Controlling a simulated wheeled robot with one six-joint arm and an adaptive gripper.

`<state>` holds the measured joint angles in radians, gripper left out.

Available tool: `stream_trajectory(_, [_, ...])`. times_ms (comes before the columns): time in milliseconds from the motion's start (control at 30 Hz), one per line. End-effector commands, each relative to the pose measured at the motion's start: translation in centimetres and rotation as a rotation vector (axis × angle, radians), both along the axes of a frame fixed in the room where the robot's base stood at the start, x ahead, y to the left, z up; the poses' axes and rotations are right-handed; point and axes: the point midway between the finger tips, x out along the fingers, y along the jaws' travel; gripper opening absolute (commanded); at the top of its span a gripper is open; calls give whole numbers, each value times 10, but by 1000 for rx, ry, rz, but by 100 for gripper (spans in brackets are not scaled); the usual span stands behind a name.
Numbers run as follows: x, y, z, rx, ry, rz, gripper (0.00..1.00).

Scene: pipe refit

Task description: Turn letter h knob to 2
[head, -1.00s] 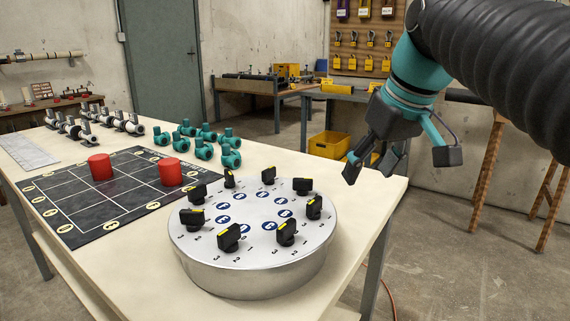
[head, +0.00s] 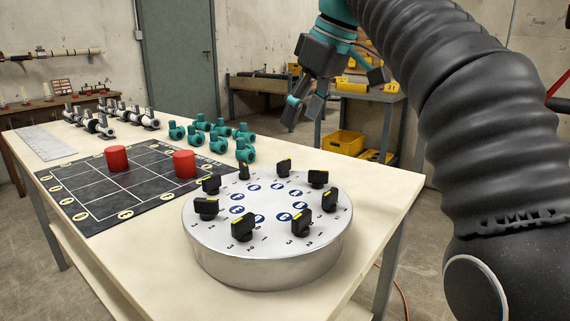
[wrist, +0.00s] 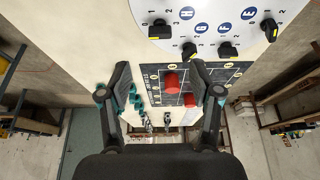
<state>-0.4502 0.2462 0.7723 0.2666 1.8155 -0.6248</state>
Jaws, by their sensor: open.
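A round silver dial plate (head: 270,268) stands on the near end of the table, ringed by several black knobs with yellow marks and blue letter discs. In the wrist view the letter H disc (wrist: 187,13) lies at the upper middle. The black knob outward of it (wrist: 159,30) appears to be the h knob; in the head view it seems to be the knob at the far side (head: 284,167). Its exact pointed number is too small to read surely. My gripper (head: 303,108) is open and empty, raised beyond the plate, touching no knob.
A black grid mat (head: 95,207) with two red cylinders (head: 118,158) (head: 184,164) lies left of the plate. Several teal fittings (head: 245,150) and grey-white valves (head: 100,124) stand behind. Bare tabletop (head: 385,190) is right of the plate. A yellow bin (head: 347,143) is on another bench's low level.

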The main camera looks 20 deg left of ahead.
Motion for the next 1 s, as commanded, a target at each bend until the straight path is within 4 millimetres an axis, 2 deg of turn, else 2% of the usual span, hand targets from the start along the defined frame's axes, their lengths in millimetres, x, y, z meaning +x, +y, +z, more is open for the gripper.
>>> stream_trajectory(33, [1,4,-14,-1,2,1,64])
stream_trajectory(200, [5,14,-43,-2,1,-1,64])
stream_trajectory(500, [12,30,-83,-1,1,-1,64])
stream_trajectory(700, [14,34,-93,0,-1,-1,64])
stream_trajectory(967, [15,35,-93,0,-1,-1,64])
stream_trajectory(1000, [15,35,-93,0,0,-2,61])
